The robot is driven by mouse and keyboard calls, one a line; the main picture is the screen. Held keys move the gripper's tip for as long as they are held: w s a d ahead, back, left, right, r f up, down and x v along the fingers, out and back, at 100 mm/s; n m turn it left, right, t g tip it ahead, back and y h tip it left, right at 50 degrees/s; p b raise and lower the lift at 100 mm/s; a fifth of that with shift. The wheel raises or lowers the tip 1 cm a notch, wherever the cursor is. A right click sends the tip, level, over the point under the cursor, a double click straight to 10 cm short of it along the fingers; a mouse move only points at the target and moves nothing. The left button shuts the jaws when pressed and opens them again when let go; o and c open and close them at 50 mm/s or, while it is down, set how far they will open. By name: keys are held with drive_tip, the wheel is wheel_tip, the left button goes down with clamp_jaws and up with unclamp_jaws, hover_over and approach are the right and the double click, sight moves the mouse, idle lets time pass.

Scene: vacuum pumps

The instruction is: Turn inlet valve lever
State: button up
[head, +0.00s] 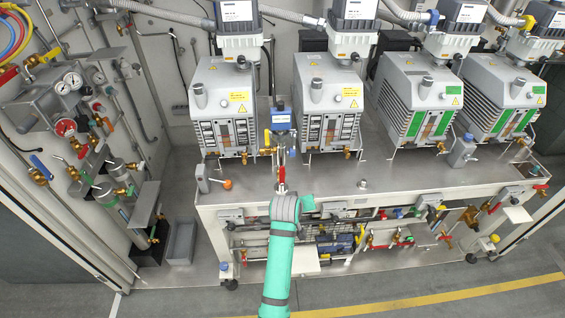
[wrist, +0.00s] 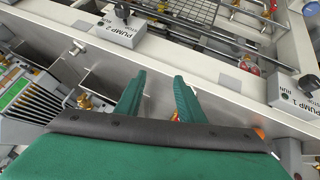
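My green arm reaches up from the bottom of the head view, and its grey wrist covers my gripper there. In the wrist view my gripper (wrist: 157,85) shows two green fingers spread apart with nothing held between them. In the head view, a valve with a red lever (head: 281,186) stands on the bench just beyond my wrist. A yellow lever (head: 267,140) is on piping slightly farther back. I cannot tell which lever is the inlet valve's. A brass fitting (wrist: 175,117) shows partly, low by the right finger in the wrist view.
Several grey vacuum pumps (head: 225,95) stand in a row on the steel bench (head: 350,183). Switch boxes marked PUMP 2 (wrist: 118,32) and PUMP 1 (wrist: 293,97) line its front edge. A panel of gauges and valves is at left. The floor in front is clear.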

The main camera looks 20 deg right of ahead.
drive_tip(key=w+r+g+y, duration=0.1)
drive_tip(key=w+r+y, duration=0.1)
drive_tip(key=w+r, duration=0.4)
drive_tip(key=g+y, duration=0.1)
drive_tip(key=y, duration=0.1)
approach(282, 170)
drive_tip(key=shift+w+f+m, duration=0.15)
drive_tip(key=shift+f+m, duration=0.05)
drive_tip(key=shift+f, duration=0.35)
drive_tip(key=shift+w+f+m, duration=0.2)
drive_tip(key=shift+f, duration=0.35)
drive_tip(key=shift+d+f, duration=0.1)
drive_tip(key=shift+x, duration=4.1)
drive_tip(key=shift+w+d+f, duration=0.15)
drive_tip(key=shift+d+f, duration=0.05)
drive_tip(key=shift+a+f, duration=0.1)
drive_tip(key=shift+a, duration=0.1)
